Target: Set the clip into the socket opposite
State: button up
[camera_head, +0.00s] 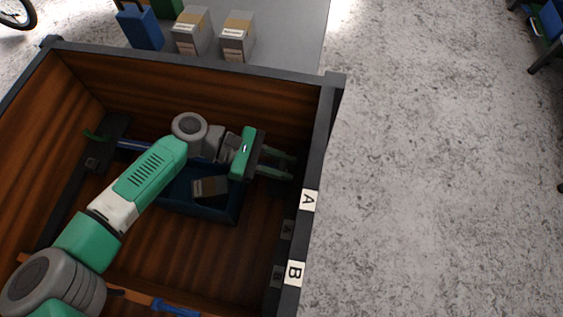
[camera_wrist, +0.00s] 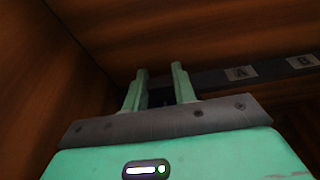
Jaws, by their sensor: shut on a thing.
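My gripper (camera_head: 291,166) reaches to the right wall of the wooden cargo box, near its far right corner. In the wrist view its two green fingers (camera_wrist: 160,84) point at the wall, with a small dark thing (camera_wrist: 160,98) between them. The fingers are shut on this thing, which I take to be the clip; its shape is mostly hidden. A dark rail with labels A (camera_wrist: 240,73) and B (camera_wrist: 301,62) runs along the wall to the right of the fingers. Any socket at the fingertips is too dark to make out.
A blue bin (camera_head: 226,213) with a grey-black box (camera_head: 210,188) stands under my arm. A dark bar (camera_head: 68,195) runs along the left side. A blue piece (camera_head: 175,307) lies at the near edge. The box's right rim (camera_head: 325,130) stands close to my gripper.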

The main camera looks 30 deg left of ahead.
jog(key=o, duration=1.1)
jog(key=shift+c, duration=0.2)
jog(key=v, duration=0.8)
jog(key=shift+p, duration=0.4)
